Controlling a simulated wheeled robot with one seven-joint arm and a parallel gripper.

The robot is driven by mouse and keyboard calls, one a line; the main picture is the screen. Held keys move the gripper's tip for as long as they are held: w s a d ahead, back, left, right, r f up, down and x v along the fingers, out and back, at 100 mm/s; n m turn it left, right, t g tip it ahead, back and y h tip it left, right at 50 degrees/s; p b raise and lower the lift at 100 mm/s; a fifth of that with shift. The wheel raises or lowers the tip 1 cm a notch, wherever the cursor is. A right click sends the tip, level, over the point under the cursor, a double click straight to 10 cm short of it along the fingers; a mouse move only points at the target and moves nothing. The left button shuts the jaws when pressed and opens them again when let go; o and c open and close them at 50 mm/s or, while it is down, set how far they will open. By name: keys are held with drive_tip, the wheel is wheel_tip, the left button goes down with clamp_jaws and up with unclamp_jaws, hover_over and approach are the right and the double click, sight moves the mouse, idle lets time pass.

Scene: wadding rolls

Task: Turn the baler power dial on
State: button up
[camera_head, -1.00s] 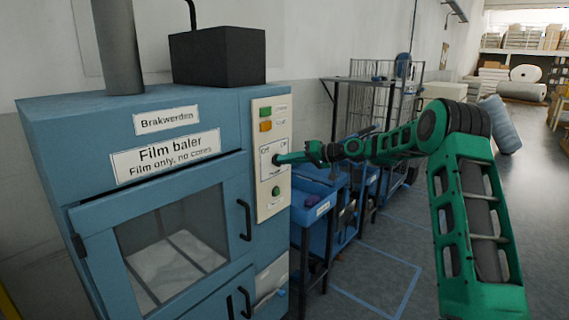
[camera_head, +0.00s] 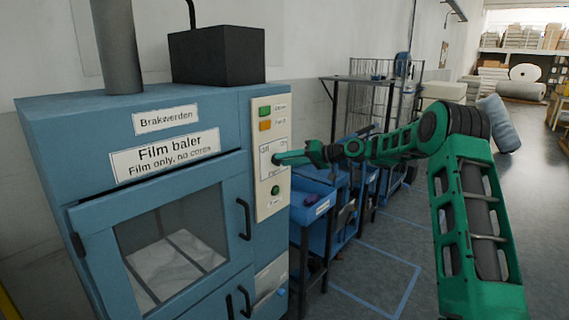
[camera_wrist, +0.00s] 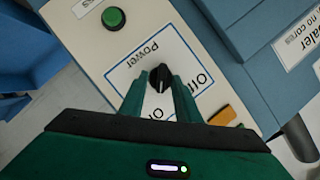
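The power dial (camera_wrist: 160,79) is a small black knob on the cream control panel (camera_wrist: 103,30) of the blue film baler (camera_head: 60,150). In the wrist view it sits in a blue-outlined label, with "Off" to its right and "On" below it, partly covered by my fingers. My gripper (camera_wrist: 160,77) has its two green fingers on either side of the dial, close to it. I cannot tell whether they touch it. In the head view my gripper (camera_head: 277,159) reaches the panel from the right, and its fingertips cover part of the dial.
A green button (camera_wrist: 114,18) is beside the dial label, and an orange button (camera_wrist: 222,116) is on its other side. The baler door handle (camera_head: 243,219) projects left of the panel. Blue bins (camera_head: 315,208) and a wire cage (camera_head: 372,108) stand behind my arm.

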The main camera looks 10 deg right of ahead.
drive_tip(key=v, duration=1)
drive_tip(key=shift+s+d, duration=0.2)
drive_tip(key=shift+d, duration=0.1)
drive_tip(key=s+d+f+m+g+h, duration=0.2)
drive_tip(key=s+f+g+h, duration=0.1)
drive_tip(key=s, duration=1.6)
drive_tip(key=s+d+f+m+g+h, duration=0.2)
drive_tip(key=s+d+f+g+h, duration=0.1)
drive_tip(key=s, duration=1.6)
drive_tip(key=s+d+f+m+g+h, duration=0.2)
drive_tip(key=s+f+m+g+h, duration=0.1)
drive_tip(key=s, duration=1.6)
drive_tip(key=f+h, duration=0.1)
drive_tip(key=h, duration=0.1)
drive_tip(key=shift+s+d+h, duration=0.25)
drive_tip(key=shift+h, duration=0.05)
